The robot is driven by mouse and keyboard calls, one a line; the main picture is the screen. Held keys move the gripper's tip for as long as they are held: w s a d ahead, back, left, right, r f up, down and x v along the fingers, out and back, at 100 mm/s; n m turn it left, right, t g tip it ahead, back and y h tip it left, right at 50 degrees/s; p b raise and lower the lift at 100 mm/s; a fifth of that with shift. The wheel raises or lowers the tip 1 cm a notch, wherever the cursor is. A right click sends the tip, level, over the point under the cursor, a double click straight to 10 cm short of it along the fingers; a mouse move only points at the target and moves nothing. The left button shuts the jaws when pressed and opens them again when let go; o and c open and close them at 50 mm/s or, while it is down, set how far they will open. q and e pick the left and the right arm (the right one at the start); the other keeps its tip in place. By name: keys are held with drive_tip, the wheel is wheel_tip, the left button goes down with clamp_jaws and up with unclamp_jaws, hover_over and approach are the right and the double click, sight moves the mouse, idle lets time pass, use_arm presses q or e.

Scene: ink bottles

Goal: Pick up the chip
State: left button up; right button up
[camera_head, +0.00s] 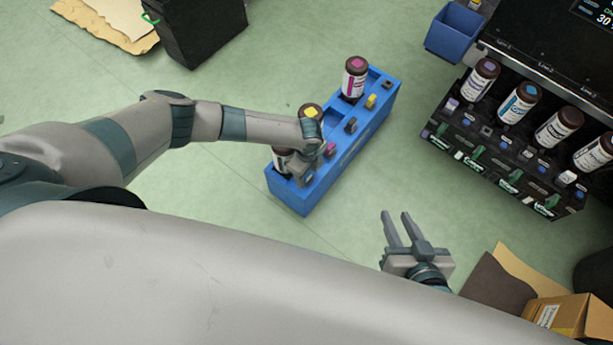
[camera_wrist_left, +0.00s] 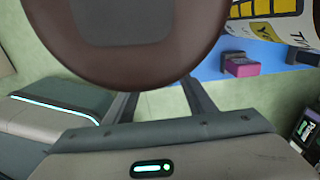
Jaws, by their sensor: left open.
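A blue rack (camera_head: 345,160) on the floor holds bottles and small chips along its right side. A yellow chip (camera_head: 371,101), a dark chip (camera_head: 350,125) and a magenta chip (camera_head: 331,149) sit in it; the magenta chip also shows in the left wrist view (camera_wrist_left: 243,67). My left gripper (camera_head: 302,176) is open over the near end of the rack, beside a bottle there. In the left wrist view a brown cap (camera_wrist_left: 125,45) hides its fingertips. Whether a chip lies between the fingers is hidden. My right gripper (camera_head: 397,216) is open and empty over the floor.
Bottles with a magenta-marked cap (camera_head: 356,64) and a yellow-marked cap (camera_head: 310,112) stand in the rack. A black machine (camera_head: 510,150) with several bottles is at right. A blue bin (camera_head: 454,32) and a cardboard box (camera_head: 565,312) stand nearby. Floor is clear between rack and machine.

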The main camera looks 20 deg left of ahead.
use_arm(q)
drive_tip(key=shift+f, duration=0.3)
use_arm(e)
drive_tip(key=shift+w+a+r, duration=0.1)
drive_tip(key=shift+w+r, duration=0.1)
drive_tip(key=shift+r, duration=0.1)
use_arm(q)
drive_tip(key=c, duration=1.1)
drive_tip(key=shift+r, duration=0.1)
